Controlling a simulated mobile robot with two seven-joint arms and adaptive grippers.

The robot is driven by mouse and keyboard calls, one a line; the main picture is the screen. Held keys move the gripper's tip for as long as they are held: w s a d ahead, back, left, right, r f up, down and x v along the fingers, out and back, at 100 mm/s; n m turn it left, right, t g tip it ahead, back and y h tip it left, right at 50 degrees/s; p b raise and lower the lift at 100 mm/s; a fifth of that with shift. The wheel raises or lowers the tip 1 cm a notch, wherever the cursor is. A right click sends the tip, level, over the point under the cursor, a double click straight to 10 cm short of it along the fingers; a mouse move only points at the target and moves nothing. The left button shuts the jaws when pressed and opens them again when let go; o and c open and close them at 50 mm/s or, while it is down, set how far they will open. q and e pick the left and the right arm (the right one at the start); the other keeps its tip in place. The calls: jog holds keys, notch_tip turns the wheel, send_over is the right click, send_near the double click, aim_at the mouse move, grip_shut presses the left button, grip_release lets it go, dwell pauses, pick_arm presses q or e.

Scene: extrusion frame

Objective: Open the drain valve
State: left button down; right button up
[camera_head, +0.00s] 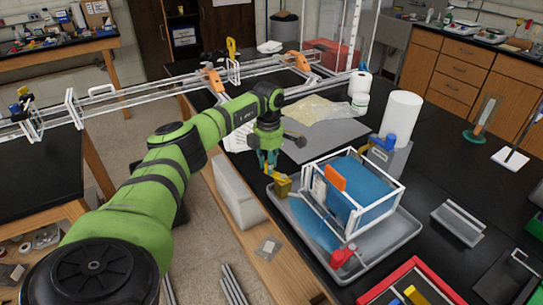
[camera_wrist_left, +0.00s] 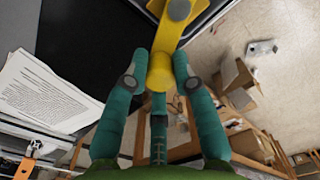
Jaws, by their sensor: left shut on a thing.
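A yellow valve part (camera_head: 283,186) is at that corner, right by my fingertips. In the left wrist view, the teal fingers of my left gripper (camera_wrist_left: 158,85) are shut on the yellow valve handle (camera_wrist_left: 161,68), one on each side of its round end. A flat yellow arm (camera_wrist_left: 178,22) runs on from that end toward the top of the picture. The valve's inside is hidden, so its flow state does not show. My right gripper is in neither view.
The grey tray (camera_head: 399,243) holds a white-framed tank (camera_head: 375,212) with blue liquid. A red fitting (camera_head: 342,257) sits at its front. A white bin (camera_head: 236,190) stands left of the tray. A paper roll (camera_head: 401,118) stands behind.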

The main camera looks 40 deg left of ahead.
pick_arm(q)
jog(key=shift+s+d+n+p, duration=0.4)
jog(key=shift+s+n+p, duration=0.25)
jog(key=shift+n, duration=1)
jog(key=shift+s+d+n+p, duration=0.35)
jog(key=shift+s+n+p, duration=0.2)
jog(key=shift+n, duration=1.05)
jog(key=shift+s+d+n+p, duration=0.4)
jog(key=shift+s+n+p, duration=0.25)
jog(key=shift+n, duration=1)
jog(key=c, duration=1)
grip_release()
